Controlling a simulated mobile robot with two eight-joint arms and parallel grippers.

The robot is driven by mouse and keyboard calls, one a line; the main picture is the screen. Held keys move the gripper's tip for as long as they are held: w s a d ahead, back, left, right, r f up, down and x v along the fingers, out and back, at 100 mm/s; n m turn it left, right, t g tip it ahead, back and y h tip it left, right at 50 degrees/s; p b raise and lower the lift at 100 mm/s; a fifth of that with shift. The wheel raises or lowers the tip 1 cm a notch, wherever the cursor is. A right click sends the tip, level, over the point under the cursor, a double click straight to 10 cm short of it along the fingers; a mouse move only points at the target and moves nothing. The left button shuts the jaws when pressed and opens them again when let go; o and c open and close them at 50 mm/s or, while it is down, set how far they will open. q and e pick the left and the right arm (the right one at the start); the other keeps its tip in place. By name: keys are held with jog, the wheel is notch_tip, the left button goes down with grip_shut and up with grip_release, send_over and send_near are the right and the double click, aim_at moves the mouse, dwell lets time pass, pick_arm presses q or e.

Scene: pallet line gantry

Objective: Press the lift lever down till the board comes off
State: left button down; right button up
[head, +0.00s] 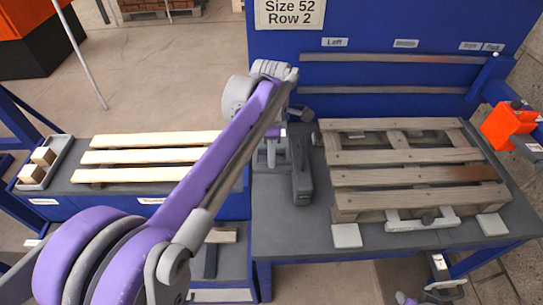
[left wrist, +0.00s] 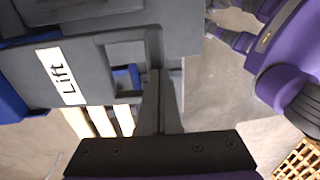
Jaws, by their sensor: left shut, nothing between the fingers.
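The worn wooden pallet (head: 400,157) lies on the grey bench top, its top boards all lying across it. One front board (head: 400,177) has a brown stain at its right end. A dark grey lever unit (head: 302,172) stands just left of the pallet. In the left wrist view a grey part with a white "Lift" label (left wrist: 61,76) fills the upper left. My left gripper (left wrist: 155,74) is shut and empty, its fingertips close against that grey part; I cannot tell whether they touch. In the head view my left wrist hides part of this area.
Pale new boards (head: 150,157) lie on the left bench beside a tray (head: 45,165) of small wooden blocks. An orange tool (head: 508,127) is at the right edge. A blue panel (head: 400,62) rises behind the pallet. Open floor shows at upper left.

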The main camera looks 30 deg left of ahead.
pick_arm(q)
jog(key=shift+f, duration=0.1)
